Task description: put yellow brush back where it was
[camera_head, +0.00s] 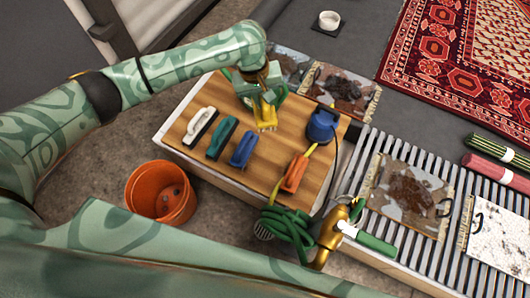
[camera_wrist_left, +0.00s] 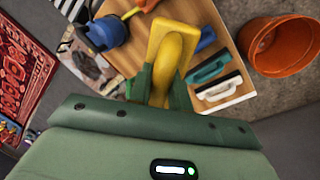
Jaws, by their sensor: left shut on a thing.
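My left gripper (camera_head: 264,98) is shut on the yellow brush (camera_head: 267,119) over the back middle of the wooden board (camera_head: 190,103). In the left wrist view, the gripper's fingers (camera_wrist_left: 160,88) close around the yellow brush (camera_wrist_left: 174,50), which sticks out beyond them. Whether the brush touches the board is hard to tell. On the board stand a white brush (camera_head: 200,125), a teal brush (camera_head: 222,138), a blue brush (camera_head: 243,149) and, farther right, an orange brush (camera_head: 294,173). Bare wood shows between the blue and orange ones. My right gripper is out of view.
A blue device (camera_head: 322,126) with a cord stands at the board's right. An orange bucket (camera_head: 160,192) stands on the floor at left. A green hose (camera_head: 285,224) and a brass tap (camera_head: 332,232) are at the front. A slatted rack (camera_head: 350,182) holds stained samples.

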